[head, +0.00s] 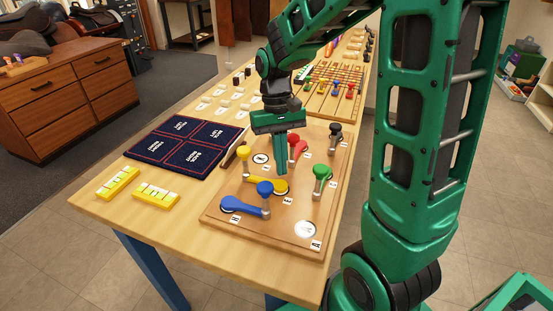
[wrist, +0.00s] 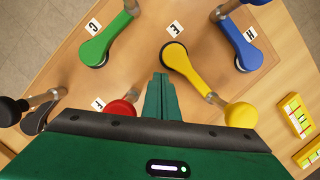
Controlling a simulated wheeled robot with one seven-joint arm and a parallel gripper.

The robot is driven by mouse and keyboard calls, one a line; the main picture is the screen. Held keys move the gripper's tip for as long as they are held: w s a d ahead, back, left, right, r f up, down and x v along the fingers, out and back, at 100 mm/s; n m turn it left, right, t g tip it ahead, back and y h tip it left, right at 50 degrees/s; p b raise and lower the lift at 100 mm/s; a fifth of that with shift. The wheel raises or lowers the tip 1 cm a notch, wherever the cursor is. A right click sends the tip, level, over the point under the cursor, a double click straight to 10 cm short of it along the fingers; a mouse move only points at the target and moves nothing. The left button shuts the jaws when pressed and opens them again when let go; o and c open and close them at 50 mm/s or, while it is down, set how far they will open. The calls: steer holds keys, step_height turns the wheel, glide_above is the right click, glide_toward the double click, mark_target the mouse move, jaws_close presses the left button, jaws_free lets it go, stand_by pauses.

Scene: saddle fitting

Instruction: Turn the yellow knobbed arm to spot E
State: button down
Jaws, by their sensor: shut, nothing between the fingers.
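The yellow knobbed arm (head: 270,185) lies on the wooden board, with its round yellow knob (head: 243,152) on a short grey post at its left end. In the wrist view, the yellow arm (wrist: 187,70) runs from its rounded end near a label that looks like E (wrist: 176,30) down to the right, to its knob (wrist: 240,115). That label (head: 287,201) also shows in the head view. My gripper (head: 281,172) is shut and empty, pointing down beside the yellow bar. In the wrist view my gripper (wrist: 160,78) is left of the yellow arm; its height above the board is unclear.
Blue (head: 240,205), green (head: 320,171), red (head: 294,140) and black (head: 335,130) knobbed parts stand close around on the board (head: 225,215). A pale disc (head: 305,229) at the front right is uncovered. A dark mat (head: 155,148) and yellow blocks (head: 118,182) lie to the left.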

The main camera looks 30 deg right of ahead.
steer(key=shift+s+a, duration=0.15)
steer(key=shift+s, duration=0.2)
stand_by(0.4)
steer(key=v, duration=1)
steer(key=shift+r, duration=0.35)
steer(key=s+d+f+m+t, duration=0.1)
steer(key=s+d+f, duration=0.1)
steer(key=s, duration=0.5)
steer(key=s+d+f+m+t, duration=0.1)
steer(key=s+d+f, duration=0.1)
steer(key=s+d, duration=0.3)
steer(key=s+d+f+m, duration=0.1)
steer(key=s+d+m, duration=0.1)
steer(key=s, duration=0.7)
steer(key=shift+s+d+f+t, duration=0.25)
steer(key=shift+d+f+t, duration=0.15)
steer(key=shift+d, duration=0.35)
